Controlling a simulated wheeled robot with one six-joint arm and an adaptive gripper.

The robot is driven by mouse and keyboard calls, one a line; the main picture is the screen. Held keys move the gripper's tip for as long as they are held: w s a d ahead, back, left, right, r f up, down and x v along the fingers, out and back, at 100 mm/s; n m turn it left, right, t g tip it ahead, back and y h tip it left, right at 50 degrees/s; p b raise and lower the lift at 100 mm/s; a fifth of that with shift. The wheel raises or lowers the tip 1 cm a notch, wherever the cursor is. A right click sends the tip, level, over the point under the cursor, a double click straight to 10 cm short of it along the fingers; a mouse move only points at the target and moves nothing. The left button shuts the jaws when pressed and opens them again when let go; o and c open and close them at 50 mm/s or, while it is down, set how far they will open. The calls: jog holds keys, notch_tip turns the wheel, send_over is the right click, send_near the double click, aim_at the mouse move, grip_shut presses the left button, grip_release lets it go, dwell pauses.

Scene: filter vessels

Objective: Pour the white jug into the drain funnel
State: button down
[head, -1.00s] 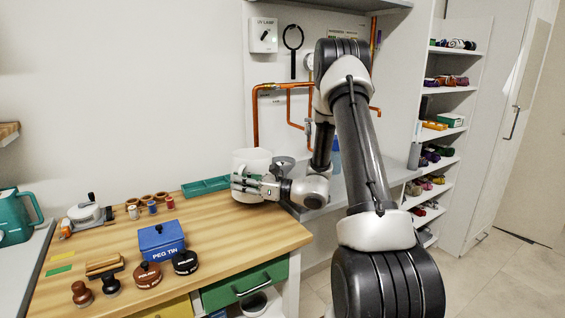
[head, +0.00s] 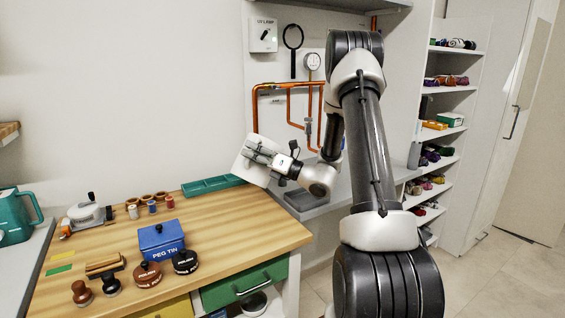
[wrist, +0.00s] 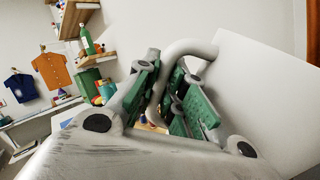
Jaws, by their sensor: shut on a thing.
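The white jug (head: 240,170) is in the air above the back right of the wooden bench in the head view, clearly tilted. My gripper (head: 262,154) is shut on it. In the wrist view the jug's pale wall (wrist: 275,85) fills the right side, and its curved handle (wrist: 190,48) passes between the green-padded fingers of my gripper (wrist: 178,95). The jug's mouth and contents are hidden from me. I cannot make out the drain funnel in either view; my arm and the jug cover part of the area at the grey counter.
A dark grey recessed tray (head: 303,201) sits on the grey counter (head: 345,190) below my wrist. Copper pipes (head: 256,112) run on the wall close behind. A teal tray (head: 212,186), a blue peg tin (head: 162,240) and polish tins stand on the wooden bench (head: 235,235).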

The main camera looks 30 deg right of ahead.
aim_at(258, 141)
jog(key=shift+w+d+r+m+t, duration=0.15)
jog(key=shift+d+r+m+t, duration=0.25)
jog(key=shift+r+m, duration=0.25)
jog(key=shift+w+d+r+m+t, duration=0.1)
jog(key=shift+d+r+m+t, duration=0.25)
jog(key=shift+r+m, duration=0.3)
jog(key=shift+w+d+r+m, duration=0.1)
jog(key=shift+d+r+m, duration=0.2)
jog(key=shift+m, duration=0.1)
jog(key=shift+w+d+r+m+t+h, duration=0.15)
jog(key=shift+d+m+t+h, duration=0.2)
jog(key=shift+m+t, duration=0.25)
jog(key=shift+w+d+r+m+t+h+p, duration=0.1)
jog(key=shift+d+r+m+t+h+p, duration=0.1)
jog(key=shift+d+r+m+t, duration=0.25)
jog(key=shift+w+d+r+m+t+h+p, duration=0.15)
jog(key=shift+d+r+m+t, duration=0.1)
jog(key=shift+r+m, duration=0.35)
dwell(2.5)
jog(key=shift+d+m+t+h, duration=0.3)
jog(key=shift+d+m+t, duration=0.1)
jog(key=shift+m, duration=0.35)
dwell(1.4)
